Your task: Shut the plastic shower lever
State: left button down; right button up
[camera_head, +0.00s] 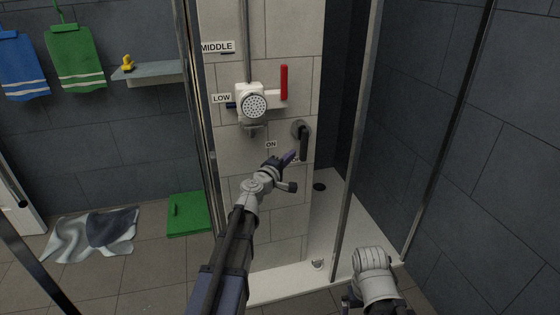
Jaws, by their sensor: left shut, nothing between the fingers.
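The shower lever (304,144) is a dark handle hanging down from a round grey mount on the tiled shower column, to the right of a small "ON" label. My left gripper (291,156) is shut and empty. Its tip is just left of the lever's lower part in the picture; I cannot tell whether it touches. A shower head (253,106) with a red handle (284,83) sits higher on the column, beside a "LOW" label and below a "MIDDLE" label.
Metal-framed glass panels (357,145) stand on both sides of the column. A white shower tray (335,225) lies below. A shelf (150,72) holds a yellow duck (127,62). Blue and green towels hang at left. Crumpled cloths (95,232) and a green object (188,215) lie on the floor.

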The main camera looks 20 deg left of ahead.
pick_arm(q)
jog(key=shift+w+d, duration=0.35)
jog(key=shift+d, duration=0.15)
jog(key=shift+w+d+f, duration=0.1)
jog(key=shift+w+d, duration=0.05)
jog(key=shift+d, duration=0.1)
